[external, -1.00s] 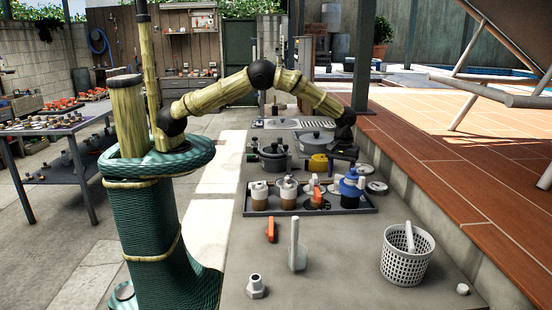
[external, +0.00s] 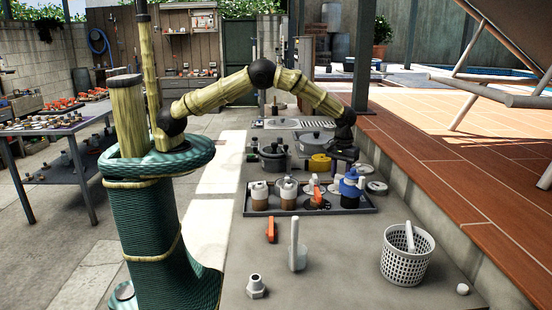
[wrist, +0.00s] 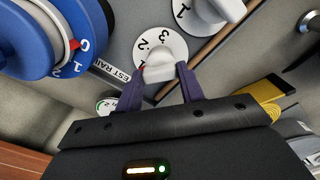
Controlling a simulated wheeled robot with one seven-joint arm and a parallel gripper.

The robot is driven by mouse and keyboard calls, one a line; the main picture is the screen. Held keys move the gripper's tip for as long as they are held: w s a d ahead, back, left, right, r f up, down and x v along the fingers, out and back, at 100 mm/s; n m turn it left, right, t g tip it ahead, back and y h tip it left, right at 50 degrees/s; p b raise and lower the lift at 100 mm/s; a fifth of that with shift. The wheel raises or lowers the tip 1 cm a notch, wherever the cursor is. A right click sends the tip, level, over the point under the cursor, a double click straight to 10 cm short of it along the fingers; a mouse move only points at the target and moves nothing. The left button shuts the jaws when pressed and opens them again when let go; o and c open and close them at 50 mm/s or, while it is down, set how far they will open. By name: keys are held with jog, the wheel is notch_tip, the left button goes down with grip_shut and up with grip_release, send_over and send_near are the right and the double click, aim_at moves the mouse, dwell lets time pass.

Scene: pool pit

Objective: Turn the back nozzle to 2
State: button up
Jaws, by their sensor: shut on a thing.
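In the wrist view, a white nozzle (wrist: 158,70) stands on a round white dial (wrist: 176,46) with printed numbers. A 3 is at the top and a 2 at the upper left. A small red mark shows left of the nozzle, just below the 2. My gripper (wrist: 160,76) has its two dark purple fingers shut on the nozzle, one on each side. In the external view my gripper (external: 343,154) is low behind the blue-topped container, and the nozzle there is hidden or too small to tell.
A blue dial cap (wrist: 30,35) sits close at left in the wrist view, and another white numbered nozzle (wrist: 212,8) at the upper right. A dark tray (external: 275,212) holds several containers.

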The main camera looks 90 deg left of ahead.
jog(key=m, duration=1)
dwell(0.4)
jog(key=o, duration=1)
jog(key=shift+r, duration=0.1)
notch_tip(320, 180, up, 17)
jog(key=b, duration=0.1)
jog(key=shift+r, duration=0.15)
